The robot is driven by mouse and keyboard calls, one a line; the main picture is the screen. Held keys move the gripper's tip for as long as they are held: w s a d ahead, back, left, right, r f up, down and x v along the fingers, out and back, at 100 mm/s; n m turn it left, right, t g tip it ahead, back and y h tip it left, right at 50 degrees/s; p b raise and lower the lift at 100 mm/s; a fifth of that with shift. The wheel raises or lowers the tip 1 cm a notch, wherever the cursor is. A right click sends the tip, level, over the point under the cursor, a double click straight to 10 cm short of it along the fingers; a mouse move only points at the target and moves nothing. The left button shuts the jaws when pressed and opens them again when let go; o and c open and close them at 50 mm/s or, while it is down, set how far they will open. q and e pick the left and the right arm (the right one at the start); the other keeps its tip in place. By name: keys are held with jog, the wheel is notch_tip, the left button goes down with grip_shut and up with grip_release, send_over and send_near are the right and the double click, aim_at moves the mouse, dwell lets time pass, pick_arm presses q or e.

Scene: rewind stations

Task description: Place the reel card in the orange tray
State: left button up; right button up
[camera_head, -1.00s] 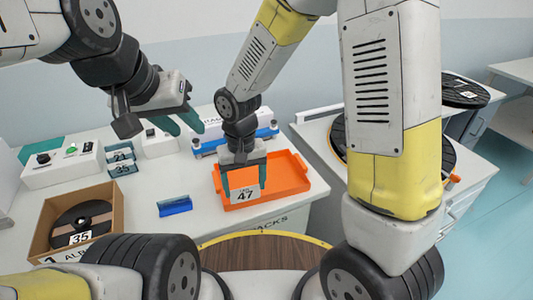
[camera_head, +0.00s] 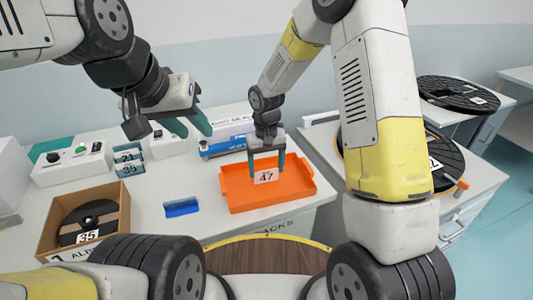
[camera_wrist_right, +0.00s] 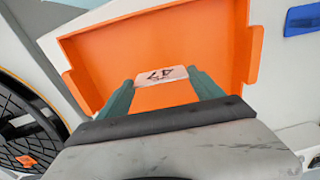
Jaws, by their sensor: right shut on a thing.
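The reel card (camera_head: 266,176) is a small white card marked 47. My right gripper (camera_head: 267,172) is shut on it and holds it upright over the orange tray (camera_head: 240,200). In the right wrist view the card (camera_wrist_right: 161,76) sits between the two green fingertips (camera_wrist_right: 160,84), with the orange tray (camera_wrist_right: 220,45) behind and around it. I cannot tell whether the card touches the tray floor. My left gripper (camera_head: 190,128) is raised over the back of the table, its green fingers apart and nothing between them.
A cardboard box (camera_head: 50,215) with a reel and a card marked 35 stands at the left. A blue block (camera_head: 181,208) lies left of the tray. Small card holders (camera_head: 129,162) stand behind. Large black reels (camera_head: 452,93) lie on the right-hand tables.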

jog(key=shift+f, duration=0.2)
jog(key=o, duration=1.3)
notch_tip(320, 180, up, 12)
jog(key=s+d+r+m+t+y, duration=0.1)
jog(key=s+d+r, duration=0.3)
jog(key=r, duration=0.2)
jog(key=s+d+r+t, duration=0.1)
jog(key=s+d+r, duration=0.2)
jog(key=d+r, duration=0.15)
jog(key=s+d+r+m+t, duration=0.1)
jog(key=s+d+r+t, duration=0.1)
jog(key=s, duration=0.4)
jog(key=s+d+r+t+y, duration=0.1)
jog(key=s+d+r+t, duration=0.1)
jog(key=s, duration=0.5)
jog(key=shift+d+r+m, duration=0.4)
jog(key=shift+d+r, duration=0.4)
jog(key=shift+d, duration=0.2)
jog(key=shift+s, duration=0.1)
